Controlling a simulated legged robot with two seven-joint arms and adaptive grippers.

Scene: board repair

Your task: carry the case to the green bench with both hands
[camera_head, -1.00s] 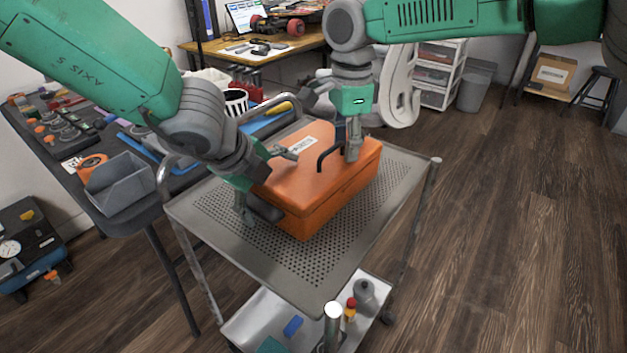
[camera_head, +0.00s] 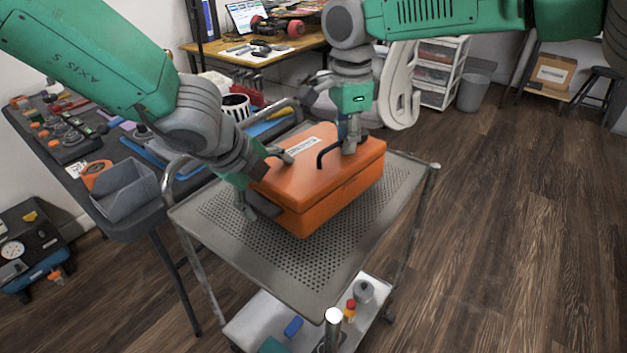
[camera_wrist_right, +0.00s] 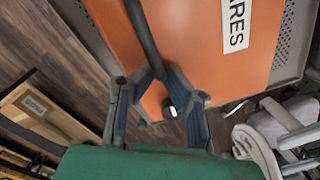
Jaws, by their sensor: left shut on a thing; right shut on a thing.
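The orange case (camera_head: 325,190), with a white label on its lid, is over the perforated top of the grey cart (camera_head: 290,268). Whether a small gap separates them is hard to tell. My left gripper (camera_head: 264,184) is shut on the case's left end, one finger over the lid and one low at the side. My right gripper (camera_head: 350,143) is shut on the dark handle (camera_head: 325,154) on the lid. In the right wrist view the handle (camera_wrist_right: 143,38) runs between the fingers of that gripper (camera_wrist_right: 160,78). No green bench is recognisable.
A grey table (camera_head: 150,228) with tools and bins stands close to the cart's left. A wooden desk (camera_head: 262,55) and white drawers (camera_head: 437,75) are behind. Bottles and small items lie on the cart's lower shelf (camera_head: 262,318). The wooden floor (camera_head: 500,220) at right is clear.

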